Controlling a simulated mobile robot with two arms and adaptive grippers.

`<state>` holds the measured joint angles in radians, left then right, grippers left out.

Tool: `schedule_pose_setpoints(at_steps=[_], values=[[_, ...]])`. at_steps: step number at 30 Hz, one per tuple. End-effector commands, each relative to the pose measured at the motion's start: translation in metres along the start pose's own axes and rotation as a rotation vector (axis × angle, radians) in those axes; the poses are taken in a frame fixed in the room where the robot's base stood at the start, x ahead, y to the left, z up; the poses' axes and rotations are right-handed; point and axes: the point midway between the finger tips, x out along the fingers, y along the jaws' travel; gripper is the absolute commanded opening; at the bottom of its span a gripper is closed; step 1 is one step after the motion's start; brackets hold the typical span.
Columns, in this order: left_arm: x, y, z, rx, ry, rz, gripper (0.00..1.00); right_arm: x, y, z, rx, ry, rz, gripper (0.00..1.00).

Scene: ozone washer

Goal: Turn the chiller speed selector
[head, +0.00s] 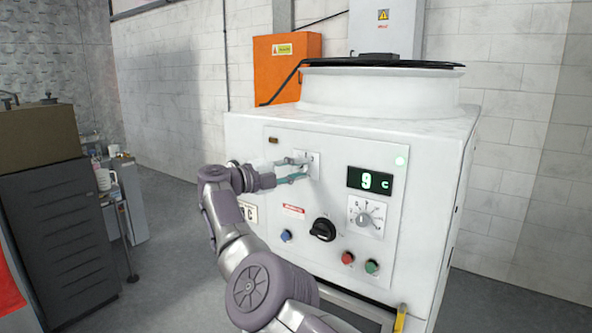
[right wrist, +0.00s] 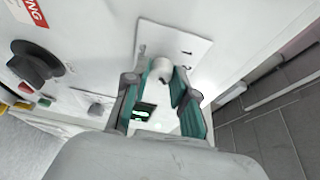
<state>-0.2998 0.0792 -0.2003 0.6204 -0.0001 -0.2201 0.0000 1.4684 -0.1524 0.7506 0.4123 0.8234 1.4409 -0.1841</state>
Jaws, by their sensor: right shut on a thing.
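The white chiller cabinet (head: 345,135) has a square plate (head: 313,158) at the upper left of its front panel. A small light selector knob (right wrist: 160,69) sits on this plate in the right wrist view. My right gripper (head: 303,171) is at the plate, with its fingers (right wrist: 168,85) closed around the knob, one teal pad on each side. The fingers hide most of the knob in the head view. Faint marks show on the plate (right wrist: 185,50) beside the knob. My left gripper is not in view.
The panel also has a green display (head: 370,181) reading 9 C, a grey dial (head: 364,219), a black rotary switch (head: 322,230), a red button (head: 348,258) and a green button (head: 372,267). A dark drawer cabinet (head: 62,225) stands left.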

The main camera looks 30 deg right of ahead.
Motion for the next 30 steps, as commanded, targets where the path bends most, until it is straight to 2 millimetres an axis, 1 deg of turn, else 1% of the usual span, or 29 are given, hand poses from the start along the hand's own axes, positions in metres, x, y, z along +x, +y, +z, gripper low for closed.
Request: schedule_pose_setpoints(at_steps=[2, 3, 5, 6, 7, 14, 17, 20, 27, 30], values=[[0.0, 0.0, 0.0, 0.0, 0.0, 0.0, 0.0, 0.0, -0.001, 0.0, 0.002, -0.002, -0.001, 0.0], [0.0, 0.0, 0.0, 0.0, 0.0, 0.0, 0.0, 0.0, -0.001, 0.0, 0.002, -0.002, -0.001, 0.33], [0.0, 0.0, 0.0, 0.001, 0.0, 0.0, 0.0, 0.0, -0.001, 0.0, 0.002, -0.002, -0.001, 0.43], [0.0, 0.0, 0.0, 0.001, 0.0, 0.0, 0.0, 0.0, -0.001, 0.0, 0.001, -0.001, -0.001, 0.49], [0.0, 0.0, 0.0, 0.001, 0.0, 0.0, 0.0, 0.0, -0.001, 0.0, 0.001, -0.001, -0.001, 0.51], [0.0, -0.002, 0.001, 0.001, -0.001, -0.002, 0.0, 0.0, -0.001, 0.0, 0.0, 0.0, -0.001, 0.51], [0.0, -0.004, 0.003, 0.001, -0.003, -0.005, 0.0, -0.004, -0.001, 0.0, 0.0, -0.001, -0.001, 0.51], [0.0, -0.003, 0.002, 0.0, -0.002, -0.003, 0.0, -0.016, -0.001, 0.001, 0.0, -0.003, -0.001, 0.51], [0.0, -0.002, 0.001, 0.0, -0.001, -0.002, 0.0, -0.056, -0.001, 0.001, 0.0, -0.003, -0.001, 0.51], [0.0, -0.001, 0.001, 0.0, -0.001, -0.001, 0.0, -0.067, -0.001, 0.001, -0.001, -0.003, -0.001, 0.51]])
